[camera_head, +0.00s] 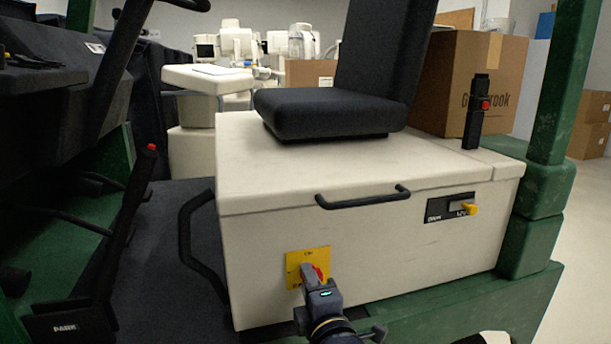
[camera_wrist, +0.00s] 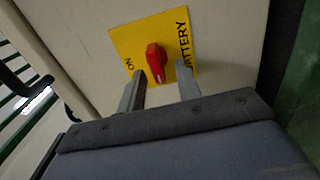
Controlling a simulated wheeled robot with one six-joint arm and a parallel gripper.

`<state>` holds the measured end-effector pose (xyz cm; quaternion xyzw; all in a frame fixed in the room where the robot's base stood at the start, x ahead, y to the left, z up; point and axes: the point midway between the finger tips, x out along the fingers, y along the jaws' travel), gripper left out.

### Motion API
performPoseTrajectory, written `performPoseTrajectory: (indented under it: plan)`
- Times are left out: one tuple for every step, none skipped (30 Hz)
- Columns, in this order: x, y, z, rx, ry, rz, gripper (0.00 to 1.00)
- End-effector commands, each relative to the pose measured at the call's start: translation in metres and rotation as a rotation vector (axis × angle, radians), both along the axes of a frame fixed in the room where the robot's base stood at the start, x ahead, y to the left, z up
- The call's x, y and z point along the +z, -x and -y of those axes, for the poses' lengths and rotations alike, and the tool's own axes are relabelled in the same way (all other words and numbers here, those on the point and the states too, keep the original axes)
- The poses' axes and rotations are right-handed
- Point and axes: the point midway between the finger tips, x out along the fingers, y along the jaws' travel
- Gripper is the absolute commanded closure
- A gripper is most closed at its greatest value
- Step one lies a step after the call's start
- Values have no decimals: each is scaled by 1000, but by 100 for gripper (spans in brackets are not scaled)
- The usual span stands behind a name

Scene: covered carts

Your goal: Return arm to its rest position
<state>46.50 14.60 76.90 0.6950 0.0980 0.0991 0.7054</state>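My gripper (camera_head: 312,290) is low at the front of the cream cart body (camera_head: 265,240), close to a yellow plate (camera_head: 293,268). The plate carries a red knob (camera_head: 319,272), partly hidden behind my gripper in the head view. In the wrist view the yellow plate (camera_wrist: 128,45) reads "ON" and "BATTERY". There the red knob (camera_wrist: 155,60) shows between and just beyond the two fingertips of my gripper (camera_wrist: 161,72). The fingers are spread apart with nothing held between them. Whether a finger touches the plate I cannot tell.
A black handle (camera_head: 362,198) sticks out above the plate, with a yellow-tipped switch (camera_head: 468,208) to its right. A black side rail (camera_head: 190,240) curves at left. A dark seat (camera_head: 325,110) and a cardboard box (camera_head: 490,75) sit above. Green frame posts (camera_head: 560,100) stand right.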

Motion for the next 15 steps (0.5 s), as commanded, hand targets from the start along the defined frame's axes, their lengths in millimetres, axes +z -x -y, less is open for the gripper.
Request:
performPoseTrajectory:
  plan:
    - [-1, -4, -1, -1, 0, 0, 67]
    - [-1, -5, -1, -1, 0, 0, 67]
    - [0, -5, -1, 0, -5, -1, 67]
    - [0, -5, -1, 0, -11, -3, 67]
    - [0, -5, -1, 0, -14, -4, 67]
    - [0, -5, -1, 0, -17, -5, 67]
    - [0, -5, -1, 0, -19, -6, 67]
    - [0, -5, -1, 0, -19, -6, 67]
    - [0, -4, -1, 0, -20, -6, 67]
    - [0, -4, -1, 0, -19, -6, 67]
    - [0, -4, -1, 0, -19, -6, 67]
    - [0, -4, -1, 0, -19, -6, 67]
    - [0, -4, -1, 0, -19, -6, 67]
    - [0, -4, -1, 0, -19, -6, 67]
    - [1, -4, -1, 0, -18, -5, 67]
